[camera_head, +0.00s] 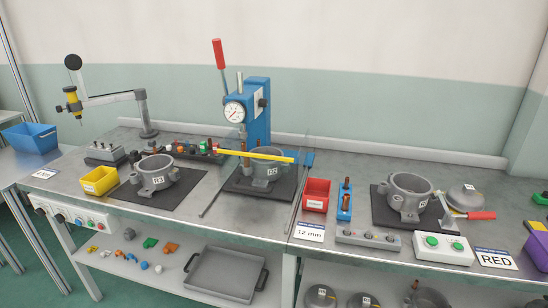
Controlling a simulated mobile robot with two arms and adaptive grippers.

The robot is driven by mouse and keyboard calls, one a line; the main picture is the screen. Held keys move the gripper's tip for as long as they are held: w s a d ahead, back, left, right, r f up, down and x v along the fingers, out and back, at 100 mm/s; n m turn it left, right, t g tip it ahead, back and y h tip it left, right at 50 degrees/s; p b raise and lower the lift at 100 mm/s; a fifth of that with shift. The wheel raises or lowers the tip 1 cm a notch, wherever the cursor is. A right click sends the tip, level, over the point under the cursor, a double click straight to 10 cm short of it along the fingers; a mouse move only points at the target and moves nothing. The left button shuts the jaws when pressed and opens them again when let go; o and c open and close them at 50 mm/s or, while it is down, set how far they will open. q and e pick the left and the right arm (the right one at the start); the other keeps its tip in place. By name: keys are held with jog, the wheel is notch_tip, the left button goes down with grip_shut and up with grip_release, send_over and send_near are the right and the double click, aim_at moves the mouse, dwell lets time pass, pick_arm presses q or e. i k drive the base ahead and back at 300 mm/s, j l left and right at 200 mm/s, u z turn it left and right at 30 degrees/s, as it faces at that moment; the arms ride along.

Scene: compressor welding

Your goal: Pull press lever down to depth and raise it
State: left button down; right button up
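The blue press (257,105) stands at the back of the middle of the bench. Its lever (220,55) has a red grip and points up, leaning slightly left. A round dial gauge (234,112) is on the press front. A grey cast housing (268,172) sits under the press on a dark mat, partly hidden by a yellow bar (257,154) that crosses in front of it. Neither of my grippers is in view, and nothing touches the lever.
A jointed arm with a yellow tool (73,103) stands at the left. Other housings (155,177) (409,195) sit on dark mats either side. Yellow (99,181) and red (316,195) bins and a button box (443,247) are near the front. Space above the bench around the lever is clear.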

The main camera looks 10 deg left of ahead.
aim_at(217, 43)
jog(key=i+j, duration=1.6)
jog(key=j, duration=0.15)
jog(key=k+l+z, duration=0.1)
jog(key=z, duration=0.25)
jog(key=l+z, duration=0.35)
jog(key=k+l+z, duration=0.1)
jog(key=z, duration=0.3)
jog(key=u, duration=1.5)
